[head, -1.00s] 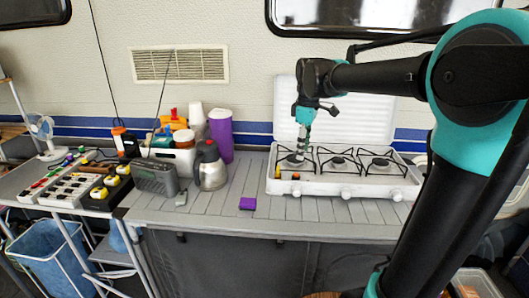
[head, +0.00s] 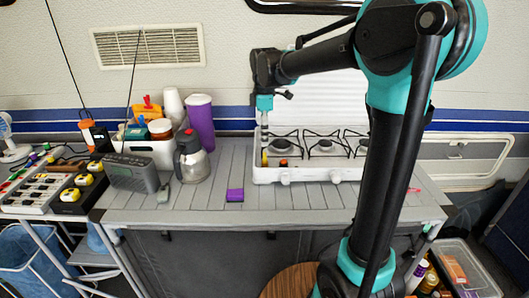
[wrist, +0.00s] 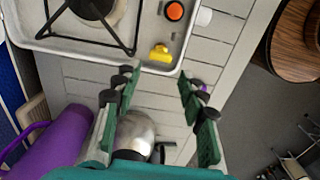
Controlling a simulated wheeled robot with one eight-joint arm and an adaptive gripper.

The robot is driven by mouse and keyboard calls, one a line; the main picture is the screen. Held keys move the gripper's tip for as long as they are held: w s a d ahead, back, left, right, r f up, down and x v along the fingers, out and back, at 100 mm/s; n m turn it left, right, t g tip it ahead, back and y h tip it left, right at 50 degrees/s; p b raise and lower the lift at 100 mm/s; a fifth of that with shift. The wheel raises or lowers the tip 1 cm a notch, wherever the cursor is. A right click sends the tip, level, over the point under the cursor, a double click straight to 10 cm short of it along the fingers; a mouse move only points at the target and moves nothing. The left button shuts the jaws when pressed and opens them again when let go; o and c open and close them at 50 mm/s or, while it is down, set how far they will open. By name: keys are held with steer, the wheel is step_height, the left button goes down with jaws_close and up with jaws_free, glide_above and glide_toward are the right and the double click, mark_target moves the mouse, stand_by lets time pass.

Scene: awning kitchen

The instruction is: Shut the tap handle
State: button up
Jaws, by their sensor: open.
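A small yellow tap handle (wrist: 159,52) sits on the white stove's (wrist: 143,62) tray near its corner, beside a round orange-red knob (wrist: 174,11). In the head view the yellow handle (head: 265,161) is at the stove's left end, with the orange knob (head: 283,162) to its right. My gripper (wrist: 156,74) is open and empty, its two green fingers apart. The yellow handle appears just beyond the fingertips, between their lines. No contact shows. In the head view my gripper (head: 264,132) points down above the stove's left end; its fingertips are hard to make out.
A steel jug (head: 192,160), a grey radio (head: 132,174), a purple cup (head: 199,122) and a white bin stand left of the stove. A small purple block (head: 235,195) lies in front. A wooden stool is below.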

mark_target(265, 154)
step_height(265, 154, down, 7)
steer(key=shift+f, duration=0.1)
steer(key=shift+c, duration=0.3)
steer(key=c, duration=0.8)
